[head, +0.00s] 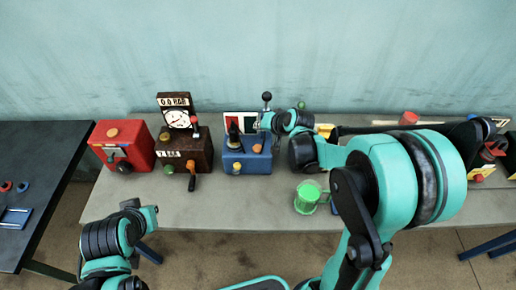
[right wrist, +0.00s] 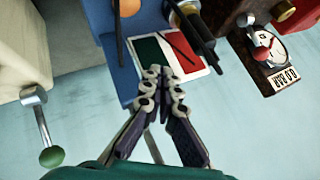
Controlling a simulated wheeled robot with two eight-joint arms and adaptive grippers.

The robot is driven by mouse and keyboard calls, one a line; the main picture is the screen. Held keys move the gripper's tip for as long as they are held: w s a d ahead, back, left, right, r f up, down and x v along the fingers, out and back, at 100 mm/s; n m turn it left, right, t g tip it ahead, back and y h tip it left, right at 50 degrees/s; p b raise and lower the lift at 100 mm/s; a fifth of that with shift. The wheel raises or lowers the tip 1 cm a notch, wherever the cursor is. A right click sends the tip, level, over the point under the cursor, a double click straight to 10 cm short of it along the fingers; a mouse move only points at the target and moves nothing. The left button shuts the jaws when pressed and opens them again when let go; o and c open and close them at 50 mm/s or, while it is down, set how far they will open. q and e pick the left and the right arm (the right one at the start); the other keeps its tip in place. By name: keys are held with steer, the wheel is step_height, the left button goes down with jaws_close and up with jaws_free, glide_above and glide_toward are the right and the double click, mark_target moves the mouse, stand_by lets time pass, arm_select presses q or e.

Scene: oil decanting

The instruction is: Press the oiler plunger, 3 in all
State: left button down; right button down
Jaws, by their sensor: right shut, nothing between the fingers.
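A blue box (head: 247,158), which seems to be the oiler, stands on the grey bench with a black upright post (head: 233,136), likely its plunger, and an orange knob (head: 257,148) on top. The blue box (right wrist: 118,60) and the black post (right wrist: 196,32) also show in the right wrist view. My right gripper (head: 262,123) is at the box's back right, shut and empty. In the right wrist view its fingertips (right wrist: 163,78) are together beside the red-and-green card (right wrist: 165,55), apart from the post. My left arm is at the lower left; its fingers cannot be made out.
A brown box with a gauge (head: 178,118) and a red box (head: 124,145) stand left of the blue box. A black-ball lever (head: 267,97) rises behind it. A green mug (head: 307,197) stands front right on the bench (head: 220,205). The front middle is clear.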

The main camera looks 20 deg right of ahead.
steer(key=b, duration=0.7)
glide_toward(256, 146)
steer(key=w+f, duration=0.1)
steer(key=w+a+f, duration=0.1)
steer(key=w, duration=0.1)
steer(key=w+f, duration=0.1)
steer(key=w, duration=0.1)
steer(key=shift+a, duration=0.4)
stand_by(0.5)
steer(key=shift+f+b, duration=0.4)
steer(key=shift+b, duration=0.05)
steer(key=shift+s+f+b, duration=0.1)
steer(key=shift+f+b, duration=0.45)
stand_by(0.5)
steer(key=shift+r, duration=0.1)
steer(key=shift+r+p, duration=0.75)
steer(key=shift+r, duration=0.15)
steer(key=shift+r, duration=0.1)
